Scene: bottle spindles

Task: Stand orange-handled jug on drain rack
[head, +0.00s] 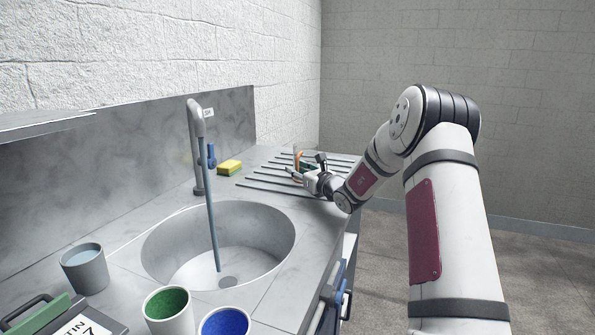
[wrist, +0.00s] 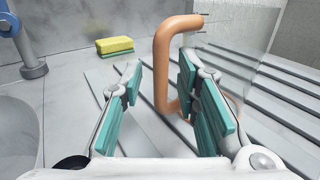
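The orange-handled jug has a clear body (wrist: 235,45) and an orange handle (wrist: 162,75). It looks upright over the drain rack (wrist: 135,118), on the right of the wrist view. In the head view the jug's handle (head: 297,159) shows small beside my gripper (head: 300,172), over the ridged rack (head: 262,189). In the wrist view my gripper (wrist: 160,78) has its teal-padded fingers apart, one on each side of the handle. A gap shows between the left finger and the handle; the right finger is close to it, contact unclear. The jug's base is partly hidden by the right finger.
A yellow-green sponge (head: 229,168) lies left of the rack, near the tap (head: 196,150). The round sink (head: 165,245) is in front. Cups with grey (head: 86,272), green (head: 167,312) and blue (head: 225,324) colouring stand at the near edge.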

